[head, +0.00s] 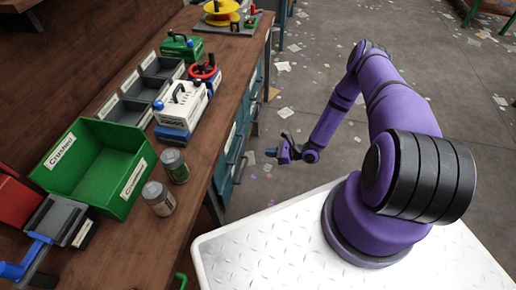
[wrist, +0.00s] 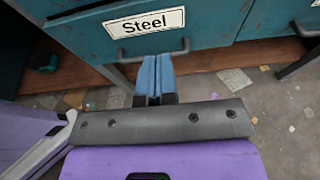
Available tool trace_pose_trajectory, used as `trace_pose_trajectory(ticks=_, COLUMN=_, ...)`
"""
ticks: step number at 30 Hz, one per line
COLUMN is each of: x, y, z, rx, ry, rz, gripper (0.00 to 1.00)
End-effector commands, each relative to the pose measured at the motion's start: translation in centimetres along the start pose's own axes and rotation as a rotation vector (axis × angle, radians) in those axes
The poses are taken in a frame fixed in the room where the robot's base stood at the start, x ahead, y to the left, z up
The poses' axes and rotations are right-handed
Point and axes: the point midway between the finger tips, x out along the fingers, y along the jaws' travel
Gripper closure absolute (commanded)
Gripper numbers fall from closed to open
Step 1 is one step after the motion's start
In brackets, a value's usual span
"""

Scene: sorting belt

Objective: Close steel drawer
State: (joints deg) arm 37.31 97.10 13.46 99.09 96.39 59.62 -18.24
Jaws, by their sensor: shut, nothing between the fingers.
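The steel drawer (wrist: 215,22) has a teal front with a white "Steel" label and a dark bar handle (wrist: 180,50) along its lower part. It fills the top of the wrist view. How far it stands out from the bench is hard to tell. My gripper (wrist: 153,58) has its blue fingers shut together and empty. Their tips are at the handle in the picture; I cannot tell whether they touch it. In the head view my gripper (head: 270,152) is beside the bench's teal drawer fronts (head: 236,150), whose labels are unreadable there.
Another drawer handle (wrist: 308,28) shows at the right of the wrist view. The floor (head: 310,60) is open, with scattered papers.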

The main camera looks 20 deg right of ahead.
Motion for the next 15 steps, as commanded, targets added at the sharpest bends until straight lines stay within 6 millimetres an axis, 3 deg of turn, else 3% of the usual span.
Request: trace_pose_trajectory(ticks=15, x=9.2, y=0.1, z=0.0, rx=-0.001, ry=-0.001, rz=0.002, gripper=1.00)
